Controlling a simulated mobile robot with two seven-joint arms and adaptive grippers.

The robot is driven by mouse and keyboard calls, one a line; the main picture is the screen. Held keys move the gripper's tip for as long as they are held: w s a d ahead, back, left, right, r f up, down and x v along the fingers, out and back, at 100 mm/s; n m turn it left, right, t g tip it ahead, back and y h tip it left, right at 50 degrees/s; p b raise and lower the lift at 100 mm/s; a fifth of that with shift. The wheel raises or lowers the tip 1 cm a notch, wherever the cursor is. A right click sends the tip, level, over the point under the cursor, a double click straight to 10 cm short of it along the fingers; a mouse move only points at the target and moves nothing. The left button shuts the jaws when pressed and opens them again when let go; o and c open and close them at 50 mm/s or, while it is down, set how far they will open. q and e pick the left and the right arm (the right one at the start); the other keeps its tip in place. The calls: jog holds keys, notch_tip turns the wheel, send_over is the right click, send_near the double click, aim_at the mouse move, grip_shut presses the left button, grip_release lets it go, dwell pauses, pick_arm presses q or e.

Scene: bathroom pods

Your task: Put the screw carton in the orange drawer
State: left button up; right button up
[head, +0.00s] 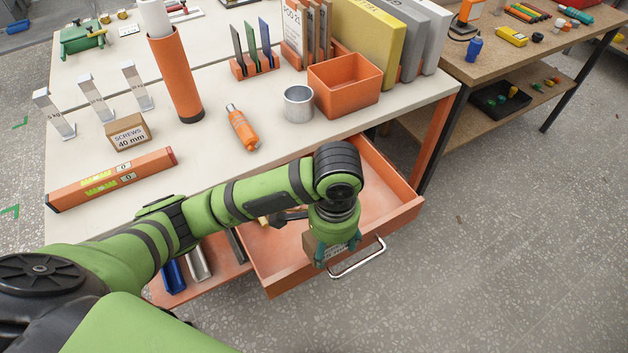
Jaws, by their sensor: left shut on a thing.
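My left gripper (333,249) points down over the front part of the open orange drawer (385,200), just behind its handle. It is shut on a small brown carton (318,246). The fingers hide much of this carton, and its print is too small to read. I cannot tell whether it touches the drawer floor. Another brown carton (127,132), printed "SCREWS 40 mm", stands on the tabletop at the left. My right gripper is not in view.
The drawer's right side looks empty; small dark and yellow items (275,218) lie at its left, partly behind my arm.

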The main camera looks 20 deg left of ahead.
pick_arm(q)
jog(key=shift+w+a+f, duration=0.25)
jog(key=shift+w+f, duration=0.1)
jog(key=shift+w, duration=0.3)
jog(key=shift+w+a+f, duration=0.2)
jog(key=shift+w+f, duration=0.15)
jog(key=shift+w, duration=0.25)
jog(key=w+f, duration=0.1)
jog(key=w, duration=0.1)
jog(key=w+a+f, duration=0.1)
jog(key=w+f, duration=0.1)
jog(key=w, duration=0.1)
jog(key=w+a+f, duration=0.1)
jog(key=w, duration=0.1)
jog(key=shift+w+a+f, duration=0.2)
jog(key=shift+f, duration=0.2)
jog(key=shift+w+a+f, duration=0.15)
jog(key=shift+w+f, duration=0.2)
jog(key=shift+w, duration=0.15)
jog(key=shift+f, duration=0.3)
notch_tip(320, 180, down, 2)
jog(key=shift+f, duration=0.7)
jog(key=o, duration=1.5)
jog(key=shift+f, duration=0.1)
jog(key=shift+c, duration=0.2)
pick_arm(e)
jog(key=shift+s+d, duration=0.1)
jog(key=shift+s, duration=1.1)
